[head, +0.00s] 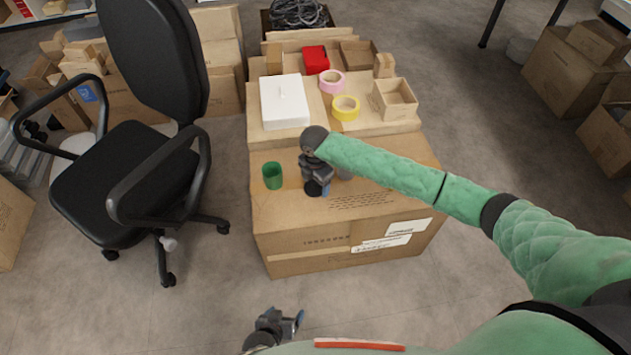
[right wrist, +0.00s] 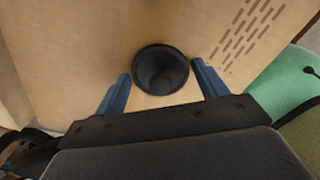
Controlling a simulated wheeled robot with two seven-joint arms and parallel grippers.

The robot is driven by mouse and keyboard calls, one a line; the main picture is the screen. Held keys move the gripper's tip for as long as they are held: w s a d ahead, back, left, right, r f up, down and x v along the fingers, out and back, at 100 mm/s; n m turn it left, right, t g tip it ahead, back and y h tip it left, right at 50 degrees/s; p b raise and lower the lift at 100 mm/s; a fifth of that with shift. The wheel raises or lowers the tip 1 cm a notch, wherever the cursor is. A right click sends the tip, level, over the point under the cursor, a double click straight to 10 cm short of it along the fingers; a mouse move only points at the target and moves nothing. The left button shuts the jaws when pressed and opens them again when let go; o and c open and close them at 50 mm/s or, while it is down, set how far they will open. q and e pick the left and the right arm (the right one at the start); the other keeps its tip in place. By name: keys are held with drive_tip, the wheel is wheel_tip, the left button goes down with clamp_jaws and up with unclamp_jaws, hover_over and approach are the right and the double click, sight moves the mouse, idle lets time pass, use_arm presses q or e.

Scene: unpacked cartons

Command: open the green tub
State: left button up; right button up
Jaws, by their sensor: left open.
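The green tub (head: 272,177) stands upright on the near carton (head: 345,245), left of my right gripper. Its top looks open, with no lid on it. A black round hollow thing (right wrist: 160,71), perhaps a lid lying upturned or a small cup, rests on the carton to the right of the tub; it also shows in the head view (head: 313,188). My right gripper (head: 322,189) points down over it, with the blue fingers (right wrist: 163,88) apart on either side and gaps visible. My left gripper (head: 297,320) is open and empty, low in front of the carton.
Behind stand a white box (head: 284,102), a red box (head: 316,60), pink tape (head: 332,82), yellow tape (head: 346,108) and an open wooden-coloured box (head: 395,100). A black office chair (head: 125,165) is on the left. A small grey thing is mostly hidden behind my right arm.

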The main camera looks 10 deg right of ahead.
sight(315, 182)
drive_tip(key=shift+o, duration=1.1)
drive_tip(key=shift+r, duration=0.15)
wheel_tip(315, 182, up, 12)
drive_tip(key=shift+p, duration=0.35)
drive_tip(key=shift+m, duration=0.3)
